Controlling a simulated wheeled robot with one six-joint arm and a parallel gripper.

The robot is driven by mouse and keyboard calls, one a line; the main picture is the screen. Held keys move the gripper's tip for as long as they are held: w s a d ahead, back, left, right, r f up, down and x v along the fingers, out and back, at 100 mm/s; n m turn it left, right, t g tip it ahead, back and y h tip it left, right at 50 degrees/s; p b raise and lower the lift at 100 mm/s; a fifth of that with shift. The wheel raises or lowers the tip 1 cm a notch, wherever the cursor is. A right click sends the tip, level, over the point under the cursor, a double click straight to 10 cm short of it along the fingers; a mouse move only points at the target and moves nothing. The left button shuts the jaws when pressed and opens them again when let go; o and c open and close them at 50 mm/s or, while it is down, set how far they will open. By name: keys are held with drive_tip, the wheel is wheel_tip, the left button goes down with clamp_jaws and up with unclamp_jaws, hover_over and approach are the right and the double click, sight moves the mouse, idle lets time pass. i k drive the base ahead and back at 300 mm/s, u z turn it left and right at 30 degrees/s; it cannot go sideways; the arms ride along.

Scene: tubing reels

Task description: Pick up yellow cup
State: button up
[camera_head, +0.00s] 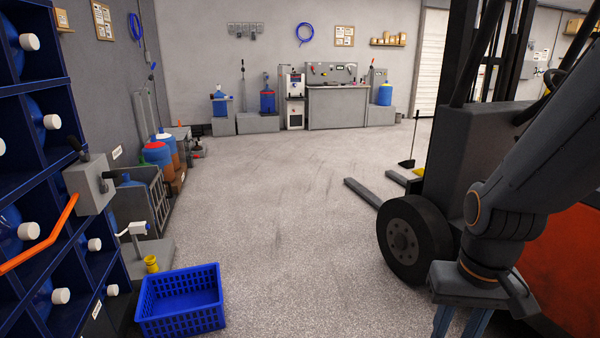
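A small yellow cup (151,264) stands low at the left, just behind the blue crate and beside a grey stand base. It looks upright, and its lower part is partly hidden by the crate. My gripper (459,322) is at the bottom right, pointing down, far to the right of the cup. Its two fingers are apart with nothing seen between them; their tips are cut off by the picture's lower edge.
A blue crate (182,303) sits on the floor in front of the cup. A blue rack (40,120) with an orange lever (45,238) lines the left. A forklift wheel (412,240) stands at the right. The middle floor (285,220) is clear.

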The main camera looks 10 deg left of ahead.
sight(151, 264)
drive_tip(key=u, duration=0.2)
drive_tip(key=i, duration=1.85)
drive_tip(key=u, duration=1.2)
drive_tip(key=i, duration=1.65)
drive_tip(key=u, duration=0.65)
